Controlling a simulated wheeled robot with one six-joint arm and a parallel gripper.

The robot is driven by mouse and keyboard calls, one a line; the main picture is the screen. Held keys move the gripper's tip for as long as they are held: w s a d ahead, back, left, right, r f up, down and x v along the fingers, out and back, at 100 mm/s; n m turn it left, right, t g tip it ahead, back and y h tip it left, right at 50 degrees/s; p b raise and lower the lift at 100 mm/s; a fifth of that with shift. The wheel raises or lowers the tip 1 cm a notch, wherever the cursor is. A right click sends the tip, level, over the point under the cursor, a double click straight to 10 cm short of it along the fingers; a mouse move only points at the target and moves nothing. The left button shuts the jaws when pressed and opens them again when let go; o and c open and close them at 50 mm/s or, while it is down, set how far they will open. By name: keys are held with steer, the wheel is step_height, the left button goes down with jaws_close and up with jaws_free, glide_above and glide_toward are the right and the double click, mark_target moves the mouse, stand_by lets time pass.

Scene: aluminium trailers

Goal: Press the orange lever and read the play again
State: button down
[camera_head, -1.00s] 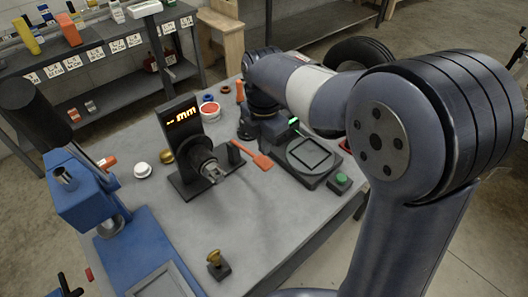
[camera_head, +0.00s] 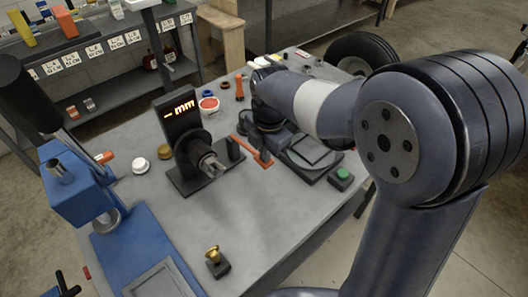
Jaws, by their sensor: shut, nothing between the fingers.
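The orange lever (camera_head: 243,146) is a flat paddle lying beside the gauge on the grey bench. The gauge (camera_head: 176,138) is a dark upright stand with a horizontal spindle (camera_head: 208,163). Its display (camera_head: 180,108) shows dashes and "mm" in orange, with no number legible. My gripper (camera_head: 264,157) is shut and empty, pointing down at the lever's broad end. Its dark tips cover part of the lever; I cannot tell whether they touch it.
A blue press (camera_head: 78,185) stands at the left. A dark square plate (camera_head: 312,150) and a green button (camera_head: 342,173) are right of the lever. A brass-knobbed piece (camera_head: 215,258) stands near the front.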

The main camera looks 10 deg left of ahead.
mark_target(270, 165)
steer(key=shift+t+y, duration=0.9)
steer(key=shift+s+d+f+b, duration=0.1)
steer(key=shift+f+b, duration=0.65)
steer(key=shift+b, duration=0.45)
steer(key=shift+s+d+f+b, duration=0.15)
steer(key=shift+f+b, duration=0.6)
steer(key=shift+b, duration=0.45)
steer(key=shift+s+d+f+b, duration=0.1)
steer(key=shift+f+b, duration=0.65)
steer(key=shift+b, duration=0.45)
steer(key=shift+f+b, duration=0.45)
steer(key=shift+b, duration=0.1)
steer(key=shift+s+d+f, duration=0.1)
steer(key=shift+f, duration=0.15)
